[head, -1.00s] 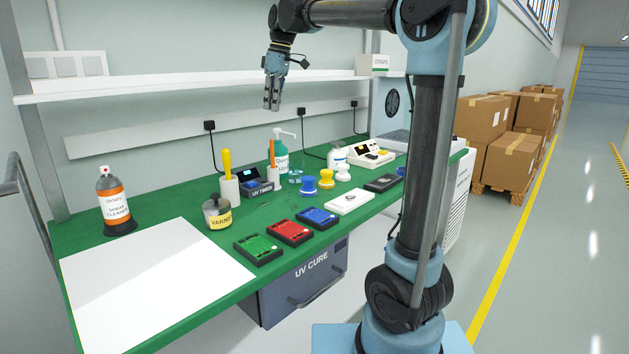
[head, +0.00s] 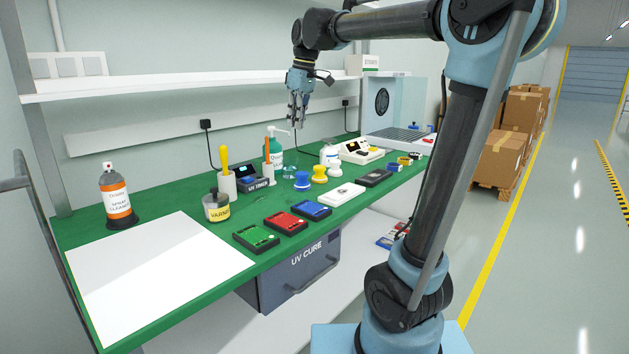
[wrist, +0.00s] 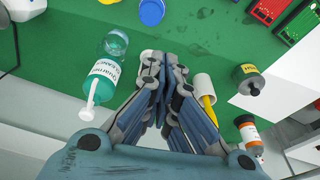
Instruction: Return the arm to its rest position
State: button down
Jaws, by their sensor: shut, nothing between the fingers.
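My gripper (head: 297,113) is shut and empty. In the head view it hangs pointing down above the back of the green bench (head: 160,205), near the teal pump bottle (head: 275,157). In the wrist view the closed fingers (wrist: 172,95) point over the bench, between the pump bottle (wrist: 104,80) and the white cup with the yellow-handled tool (wrist: 204,88). The fingers look clear of both. My arm reaches up and left from its base at the right of the head view.
A white shelf (head: 200,83) runs behind my gripper. On the bench stand a spray bottle (head: 116,195), a varnish pot (head: 216,206) and red (head: 285,222), green (head: 256,238) and blue (head: 311,210) boards. Stacked boxes (head: 505,155) stand at the right; the aisle floor (head: 560,250) is clear.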

jog(key=s+d+f+m, duration=0.5)
jog(key=s+d+f, duration=0.65)
jog(key=d, duration=0.35)
jog(key=s+d+f+m+h, duration=0.1)
jog(key=s+d+f+m, duration=0.2)
jog(key=s+f, duration=0.3)
jog(key=s+d+f+m+t+h, duration=0.1)
jog(key=s+d+f+m, duration=0.3)
jog(key=f, duration=1.1)
jog(key=s+d, duration=0.2)
jog(key=s, duration=0.1)
jog(key=shift+s+d, duration=0.3)
jog(key=shift+w, duration=0.1)
jog(key=shift+w+f, duration=0.2)
jog(key=shift+w, duration=0.15)
